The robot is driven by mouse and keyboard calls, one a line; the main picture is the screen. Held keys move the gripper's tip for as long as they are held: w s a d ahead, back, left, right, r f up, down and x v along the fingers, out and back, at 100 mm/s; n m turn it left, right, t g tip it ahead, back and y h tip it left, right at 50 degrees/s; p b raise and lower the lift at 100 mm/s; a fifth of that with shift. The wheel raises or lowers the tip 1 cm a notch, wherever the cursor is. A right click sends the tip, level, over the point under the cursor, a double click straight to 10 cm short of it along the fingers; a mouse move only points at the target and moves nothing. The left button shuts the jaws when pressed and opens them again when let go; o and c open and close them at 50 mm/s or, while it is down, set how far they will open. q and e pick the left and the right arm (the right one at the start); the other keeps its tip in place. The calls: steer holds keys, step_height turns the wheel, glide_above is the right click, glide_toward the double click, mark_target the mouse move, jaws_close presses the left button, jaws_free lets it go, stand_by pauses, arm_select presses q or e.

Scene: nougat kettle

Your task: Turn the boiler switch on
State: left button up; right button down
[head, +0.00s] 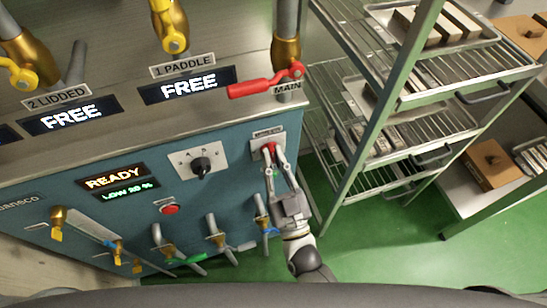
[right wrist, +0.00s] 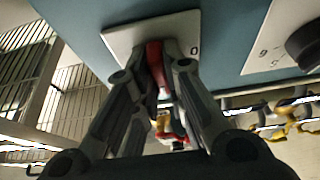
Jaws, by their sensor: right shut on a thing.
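The boiler switch is a red lever (head: 269,148) on a pale plate (head: 258,137) at the right end of the blue kettle front. My right gripper (head: 272,158) is shut on the red lever, with a finger on each side of it. In the right wrist view the red lever (right wrist: 155,62) shows between the fingers (right wrist: 158,70), and the plate (right wrist: 120,38) bears a "0" mark to the right of it. The fingers hide much of the lever and the plate's lettering. My left gripper is not in view.
A black knob (head: 201,165) is left of the switch, with a red button (head: 169,209) below it. Several valve handles line the lower front. A red MAIN handle (head: 262,84) is above. A wire rack (head: 400,100) stands close on the right.

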steer(key=shift+f, duration=0.1)
stand_by(0.3)
steer(key=c, duration=1.5)
jaws_free()
steer(key=shift+s, duration=0.1)
steer(key=v, duration=1.2)
